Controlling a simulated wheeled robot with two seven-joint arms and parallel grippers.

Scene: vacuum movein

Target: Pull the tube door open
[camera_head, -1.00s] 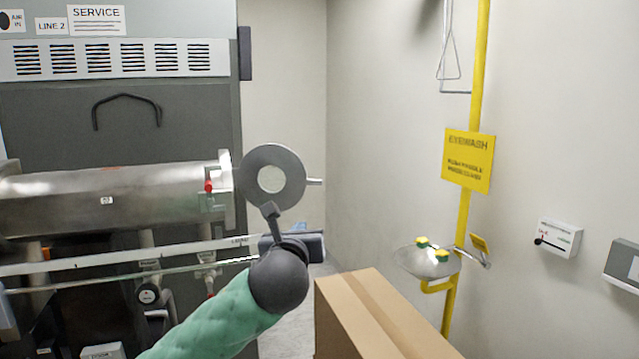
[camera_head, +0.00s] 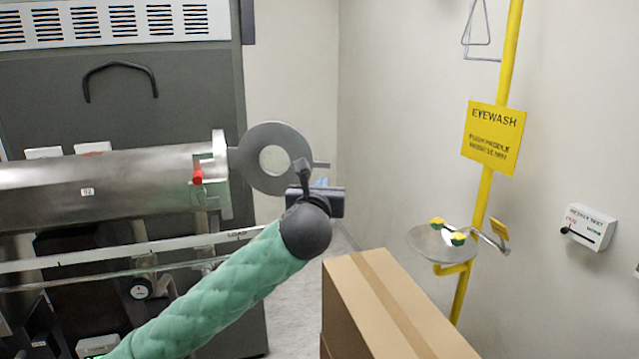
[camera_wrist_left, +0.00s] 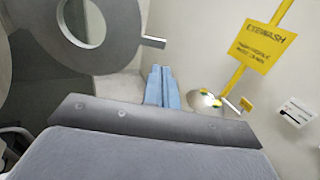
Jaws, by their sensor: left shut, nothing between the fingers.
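The metal tube (camera_head: 110,185) lies level at the left in the head view, with a red latch (camera_head: 197,172) near its end flange. The tube door (camera_head: 249,158), a grey disc with a pale round centre, stands out to the right of the flange, its face turned towards me. A short handle stub (camera_head: 322,165) sticks out from its right edge. The door also shows at the upper left of the left wrist view (camera_wrist_left: 117,60). My left gripper (camera_head: 322,182) is just below the stub; its blue fingers (camera_wrist_left: 160,88) are shut and empty, apart from the stub.
A cardboard box (camera_head: 350,300) stands at the front, right of my left forearm. A yellow eyewash pipe (camera_head: 482,200) with a basin (camera_head: 430,245) stands by the right wall. A rail (camera_head: 130,248) runs below the tube. Floor shows between the machine and box.

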